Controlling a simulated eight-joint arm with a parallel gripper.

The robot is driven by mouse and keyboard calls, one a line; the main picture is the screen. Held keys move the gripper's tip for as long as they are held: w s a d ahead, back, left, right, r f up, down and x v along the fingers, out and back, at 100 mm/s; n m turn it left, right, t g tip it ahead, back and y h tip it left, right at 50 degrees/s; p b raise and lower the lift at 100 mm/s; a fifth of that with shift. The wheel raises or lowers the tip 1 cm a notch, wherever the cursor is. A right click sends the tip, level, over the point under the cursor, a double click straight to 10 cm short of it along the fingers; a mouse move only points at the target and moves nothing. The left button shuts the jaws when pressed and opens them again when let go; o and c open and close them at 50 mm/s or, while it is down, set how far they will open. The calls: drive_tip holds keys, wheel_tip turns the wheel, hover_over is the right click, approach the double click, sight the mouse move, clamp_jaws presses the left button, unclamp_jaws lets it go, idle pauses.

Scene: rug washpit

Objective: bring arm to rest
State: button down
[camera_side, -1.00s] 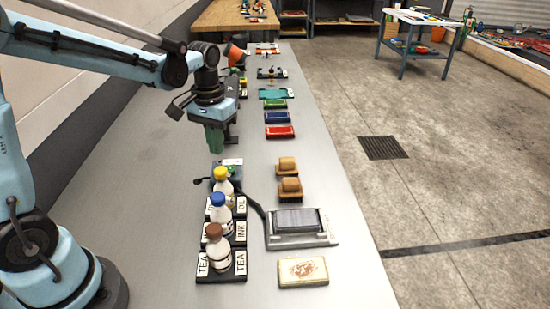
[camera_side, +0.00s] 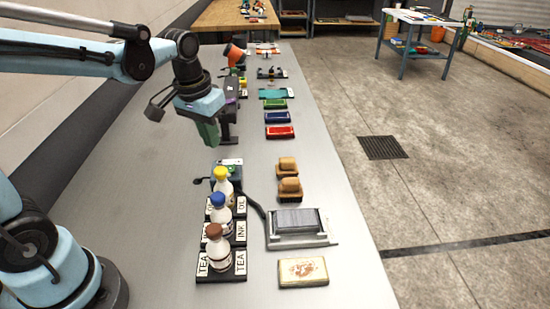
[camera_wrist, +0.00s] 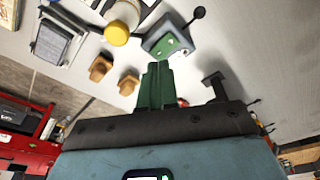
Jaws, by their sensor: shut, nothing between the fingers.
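My gripper (camera_side: 209,131) hangs in the air above the left part of the grey bench (camera_side: 150,190), tilted, with its green fingers together and nothing between them. In the wrist view the green fingers (camera_wrist: 155,85) are also closed and empty. The gripper is apart from the objects on the bench and stands behind the bottles in the side view.
Bottles with yellow (camera_side: 220,173), blue (camera_side: 218,198) and brown (camera_side: 213,230) caps stand in labelled holders below the gripper. Brushes (camera_side: 289,187), a grey pad tray (camera_side: 298,222) and a soap-like block (camera_side: 303,271) lie right. Red (camera_side: 280,132), blue and green trays lie beyond. The bench's left side is clear.

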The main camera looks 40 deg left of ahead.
drive_tip(key=s+d+m+t, duration=0.2)
drive_tip(key=s+d+t, duration=0.2)
drive_tip(key=s+t, duration=0.1)
drive_tip(key=shift+s, duration=0.6)
idle(0.6)
